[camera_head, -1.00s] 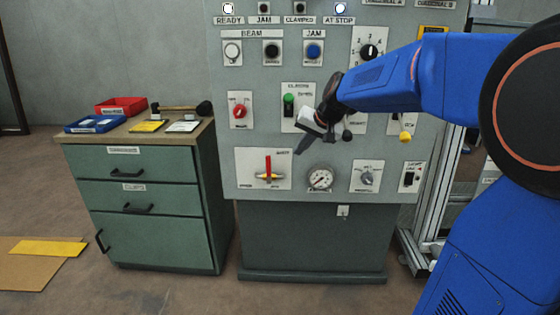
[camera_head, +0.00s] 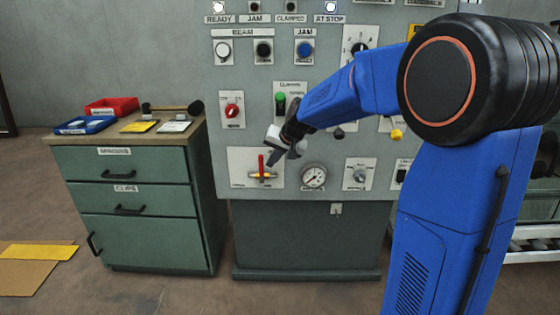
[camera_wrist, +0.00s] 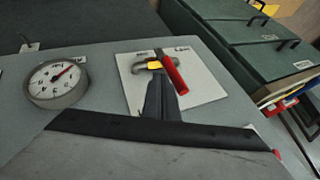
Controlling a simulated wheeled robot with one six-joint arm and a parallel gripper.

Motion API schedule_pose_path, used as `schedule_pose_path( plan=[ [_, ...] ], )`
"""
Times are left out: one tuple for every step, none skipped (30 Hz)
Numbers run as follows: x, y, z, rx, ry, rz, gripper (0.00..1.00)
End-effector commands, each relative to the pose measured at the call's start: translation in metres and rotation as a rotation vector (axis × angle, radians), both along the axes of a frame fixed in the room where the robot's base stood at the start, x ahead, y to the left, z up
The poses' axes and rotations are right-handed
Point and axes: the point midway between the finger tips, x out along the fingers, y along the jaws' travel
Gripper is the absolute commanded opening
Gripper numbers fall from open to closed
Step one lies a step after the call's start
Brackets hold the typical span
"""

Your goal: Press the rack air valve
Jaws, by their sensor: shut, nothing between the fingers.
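A valve with a red lever (camera_head: 261,163) and a brass-yellow body sits on a white plate (camera_head: 237,158) at the lower left of the grey panel. The lever stands upright in the head view. It also shows in the wrist view (camera_wrist: 174,75), beside the yellow valve body (camera_wrist: 154,65). My gripper (camera_head: 273,161) is shut and empty, just right of the lever. In the wrist view my dark fingers (camera_wrist: 160,92) point at the valve and overlap the plate. I cannot tell whether they touch it. The plate's small label is not readable.
A round pressure gauge (camera_head: 313,177) is to the right of the valve, with a grey knob (camera_head: 359,175) beyond it. A red knob (camera_head: 232,110) and a green-topped switch (camera_head: 280,105) are above. A green drawer cabinet (camera_head: 130,205) stands left of the panel, with trays on top.

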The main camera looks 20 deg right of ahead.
Motion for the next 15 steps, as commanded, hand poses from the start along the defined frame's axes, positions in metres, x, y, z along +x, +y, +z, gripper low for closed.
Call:
schedule_pose_path(
  plan=[
    [0.0015,0.0031,0.0003,0.001,0.0,0.0,0.0],
    [0.0022,0.0041,0.0004,0.001,0.0,0.0,0.0],
    [0.0027,0.005,0.0005,0.0,-0.001,0.001,0.0],
    [0.0031,0.0055,0.0005,0.0,-0.002,0.001,0.0],
    [0.0033,0.0058,0.0005,0.0,-0.002,0.001,0.0],
    [0.0034,0.0058,0.0006,0.0,-0.002,0.001,0.0],
    [0.0035,0.0058,0.0005,0.001,-0.001,0.0,0.0],
    [0.0034,0.0058,0.0006,0.0,-0.001,0.0,0.0],
    [0.0034,0.0057,0.0005,0.0,-0.001,0.0,0.0],
    [0.0033,0.0056,0.0005,0.0,-0.001,0.0,0.0],
    [0.0033,0.0056,0.0005,0.0,-0.001,0.0,0.0],
    [0.0033,0.0056,0.0005,0.0,-0.001,0.0,0.0],
    [0.0033,0.0056,0.0004,0.0,-0.001,0.0,0.0],
    [0.0033,0.0056,0.0004,0.0,-0.001,0.0,0.0],
    [0.0033,0.0056,0.0006,-0.002,-0.001,0.0,0.0]
  ],
)
